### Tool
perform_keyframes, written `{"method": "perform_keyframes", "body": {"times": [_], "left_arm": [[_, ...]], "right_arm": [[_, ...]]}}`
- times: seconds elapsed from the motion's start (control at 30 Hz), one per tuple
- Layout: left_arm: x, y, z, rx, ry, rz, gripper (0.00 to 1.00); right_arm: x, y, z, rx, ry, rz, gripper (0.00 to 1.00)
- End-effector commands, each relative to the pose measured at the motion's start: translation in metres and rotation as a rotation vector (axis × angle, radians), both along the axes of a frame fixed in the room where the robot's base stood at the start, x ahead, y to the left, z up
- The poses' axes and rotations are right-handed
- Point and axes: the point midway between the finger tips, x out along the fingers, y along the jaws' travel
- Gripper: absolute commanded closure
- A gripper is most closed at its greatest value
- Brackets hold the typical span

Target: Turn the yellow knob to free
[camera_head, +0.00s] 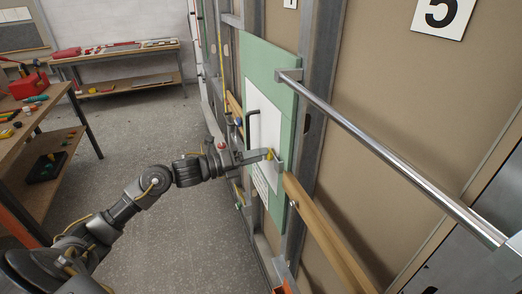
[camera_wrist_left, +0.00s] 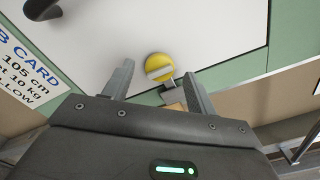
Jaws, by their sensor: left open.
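In the head view the knob (camera_head: 270,154) is a small yellow spot, partly covered by my left gripper (camera_head: 268,157). In the left wrist view my left gripper (camera_wrist_left: 158,80) is open, with one finger on each side of the knob's lower part. I cannot tell whether either finger touches it. My right gripper is not in view.
A dark bent handle (camera_head: 250,122) stands out from the board near my left wrist. A steel rail (camera_head: 390,155) crosses in front of the wall at right. A wooden rail (camera_head: 325,232) runs below. Workbenches with tools (camera_head: 30,118) stand at left; the floor between is clear.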

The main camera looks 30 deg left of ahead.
Motion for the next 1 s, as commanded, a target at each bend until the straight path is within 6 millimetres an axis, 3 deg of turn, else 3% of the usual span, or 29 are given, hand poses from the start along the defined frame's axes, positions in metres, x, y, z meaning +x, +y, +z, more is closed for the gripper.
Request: {"method": "perform_keyframes", "body": {"times": [0.2,0.5,0.83,1.0], "left_arm": [[0.0134,-0.0120,0.0000,0.000,0.002,0.000,0.43],[0.0145,-0.0131,-0.0012,0.002,0.002,0.000,0.43],[0.0142,-0.0126,-0.0011,0.001,0.002,0.000,0.86],[0.0141,-0.0124,-0.0011,-0.004,0.006,0.000,0.87]], "right_arm": [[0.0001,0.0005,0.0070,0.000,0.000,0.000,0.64],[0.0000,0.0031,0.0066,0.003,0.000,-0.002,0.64],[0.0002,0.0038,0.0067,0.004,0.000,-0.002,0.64],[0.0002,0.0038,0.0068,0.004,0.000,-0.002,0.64]]}}
